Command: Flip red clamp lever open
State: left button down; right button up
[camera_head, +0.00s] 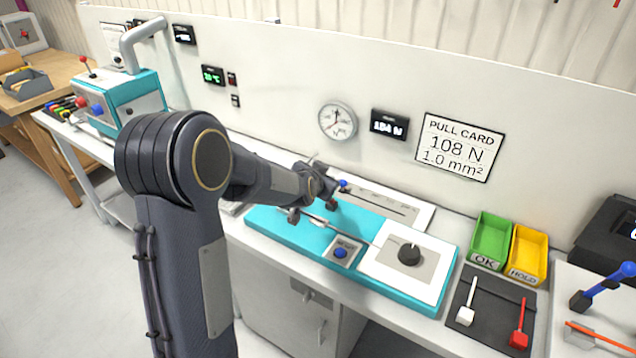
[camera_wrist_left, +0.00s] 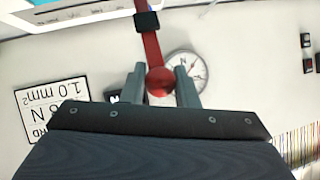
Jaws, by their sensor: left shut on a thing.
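The red clamp lever (camera_wrist_left: 151,48) shows in the left wrist view as a flat red arm with a black band and a red ball (camera_wrist_left: 160,82) at its end. My left gripper (camera_wrist_left: 162,86) is shut on the ball, one grey finger on each side. In the head view my left gripper (camera_head: 318,192) is over the far left part of the teal pull tester (camera_head: 290,232). My arm and gripper hide the red lever there, so its angle is hard to tell. My right gripper is not in view.
The tester carries a blue reset button (camera_head: 341,253) and a black dial (camera_head: 409,254). To the right are a green bin (camera_head: 491,241), a yellow bin (camera_head: 528,255) and a dark mat (camera_head: 491,304) with tagged pieces. A teal machine (camera_head: 119,102) stands at the left. The wall is close behind.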

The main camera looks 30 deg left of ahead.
pick_arm(q)
jog(key=shift+w+d+r, duration=0.1)
jog(key=shift+w+r, duration=0.1)
jog(key=shift+w, duration=0.35)
jog(key=shift+w+r, duration=0.15)
jog(key=shift+w, duration=0.4)
jog(key=c, duration=1.2)
grip_release()
jog(key=shift+w+f, duration=0.1)
jog(key=shift+f, duration=0.05)
jog(key=shift+o, duration=0.2)
jog(key=p+v, duration=0.1)
jog(key=v, duration=0.7)
